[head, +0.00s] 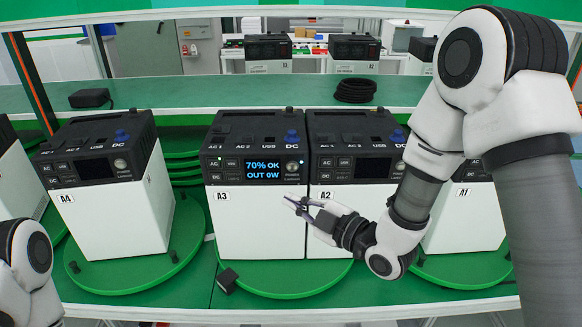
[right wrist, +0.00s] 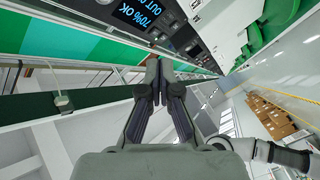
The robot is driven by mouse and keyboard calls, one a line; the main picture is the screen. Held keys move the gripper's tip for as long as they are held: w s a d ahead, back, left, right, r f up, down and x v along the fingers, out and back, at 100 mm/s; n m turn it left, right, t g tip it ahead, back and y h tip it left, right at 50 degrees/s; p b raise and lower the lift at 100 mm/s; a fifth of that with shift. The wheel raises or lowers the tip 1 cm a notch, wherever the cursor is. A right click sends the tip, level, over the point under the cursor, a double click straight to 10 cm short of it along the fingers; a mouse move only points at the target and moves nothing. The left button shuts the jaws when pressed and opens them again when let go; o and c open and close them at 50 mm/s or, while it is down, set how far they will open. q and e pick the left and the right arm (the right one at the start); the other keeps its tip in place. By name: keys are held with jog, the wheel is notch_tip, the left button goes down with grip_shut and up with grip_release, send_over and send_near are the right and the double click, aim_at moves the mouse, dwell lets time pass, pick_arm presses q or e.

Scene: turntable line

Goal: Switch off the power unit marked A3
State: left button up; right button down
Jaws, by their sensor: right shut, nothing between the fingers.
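The power unit marked A3 (head: 258,225) is a white box with a dark top panel, standing on a green turntable at the middle of the head view. Its screen (head: 262,170) is lit and reads "70% OK OUT 0W". A round button (head: 293,167) labelled POWER sits right of the screen. A green light shows near its AC button (head: 219,160). My right gripper (head: 290,201) is shut and empty, in front of A3's right front, below the button. My left gripper is out of view.
Unit A2 (head: 325,238) stands right beside A3, partly behind my right arm. A4 (head: 115,215) is at left and A1 (head: 465,225) at right, both with dark screens. A black adapter (head: 228,280) lies by A3's turntable. A coiled cable (head: 355,90) is on the shelf behind.

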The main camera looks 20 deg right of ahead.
aim_at(292, 167)
jog(key=w+d+p, duration=0.1)
jog(key=w+d, duration=0.1)
jog(key=w, duration=0.6)
jog(key=shift+w+d+p, duration=0.2)
jog(key=shift+d+p, duration=0.1)
jog(key=shift+w, duration=0.1)
dwell(1.0)
jog(key=shift+w+d, duration=0.1)
jog(key=shift+w, duration=0.15)
jog(key=shift+w+d+b, duration=0.1)
jog(key=shift+w+b, duration=0.2)
jog(key=shift+w, duration=0.05)
dwell(0.8)
jog(key=shift+s+a+b, duration=0.2)
jog(key=shift+s+b, duration=0.1)
jog(key=shift+s, duration=0.45)
jog(key=shift+s, duration=0.1)
